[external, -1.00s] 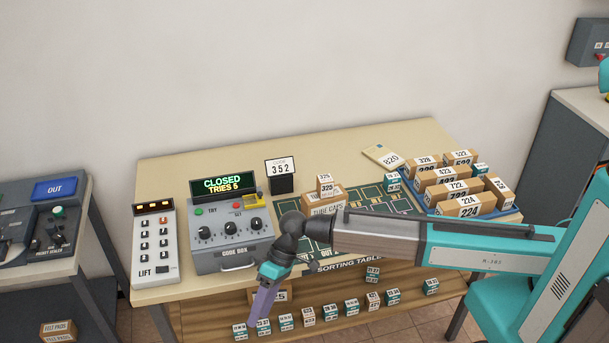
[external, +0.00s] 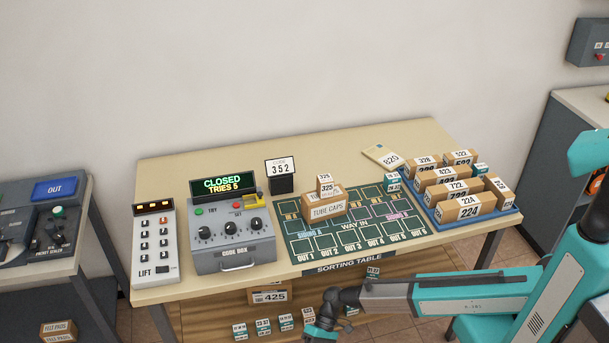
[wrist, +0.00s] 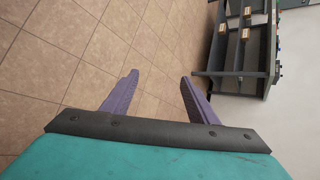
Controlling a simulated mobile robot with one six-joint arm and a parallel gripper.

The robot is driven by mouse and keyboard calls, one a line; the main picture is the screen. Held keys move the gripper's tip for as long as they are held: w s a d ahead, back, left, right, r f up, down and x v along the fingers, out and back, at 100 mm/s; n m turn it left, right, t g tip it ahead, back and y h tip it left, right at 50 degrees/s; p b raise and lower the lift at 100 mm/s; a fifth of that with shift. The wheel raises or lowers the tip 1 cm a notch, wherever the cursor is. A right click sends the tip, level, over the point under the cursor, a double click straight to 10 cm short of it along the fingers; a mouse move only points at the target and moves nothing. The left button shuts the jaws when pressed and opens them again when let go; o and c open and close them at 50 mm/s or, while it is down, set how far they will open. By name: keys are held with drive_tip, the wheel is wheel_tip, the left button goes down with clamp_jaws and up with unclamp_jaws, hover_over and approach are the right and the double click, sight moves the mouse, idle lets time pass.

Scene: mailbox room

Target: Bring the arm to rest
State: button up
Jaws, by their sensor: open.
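My gripper (wrist: 158,95) shows in the wrist view with its two purple fingers spread and nothing between them. It points toward the tiled floor. In the external view my arm reaches left, low in front of the sorting table (external: 160,294). The arm's end is at the bottom edge of that view, and the fingers are cut off there. The wrist is in front of the table's lower shelf of small boxes. I cannot tell whether it touches any of them.
Open tiled floor (wrist: 60,70) fills much of the wrist view.

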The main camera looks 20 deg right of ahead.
drive_tip(key=w+d+f+m+t, duration=0.1)
drive_tip(key=w+d+f, duration=0.25)
drive_tip(key=d, duration=0.45)
drive_tip(key=w+d+f+m+h, duration=0.1)
drive_tip(key=w+d+f+m, duration=0.1)
drive_tip(key=d+f, duration=0.45)
drive_tip(key=w+d+f+m+t, duration=0.1)
drive_tip(key=w+d+f, duration=0.15)
drive_tip(key=d, duration=0.65)
drive_tip(key=d+r+h+p, duration=0.2)
drive_tip(key=d+p, duration=0.2)
drive_tip(key=d, duration=0.9)
drive_tip(key=d+r+h+p, duration=0.2)
drive_tip(key=d+p, duration=0.3)
drive_tip(key=d, duration=0.8)
drive_tip(key=d+r+m+h+p, duration=0.1)
drive_tip(key=d+r+h+p, duration=0.1)
drive_tip(key=d, duration=1.1)
drive_tip(key=r+p, duration=0.1)
drive_tip(key=p, duration=0.1)
drive_tip(key=shift+s+d+r+p, duration=0.15)
drive_tip(key=shift+s+d+p, duration=0.05)
drive_tip(key=shift+s+p, duration=0.15)
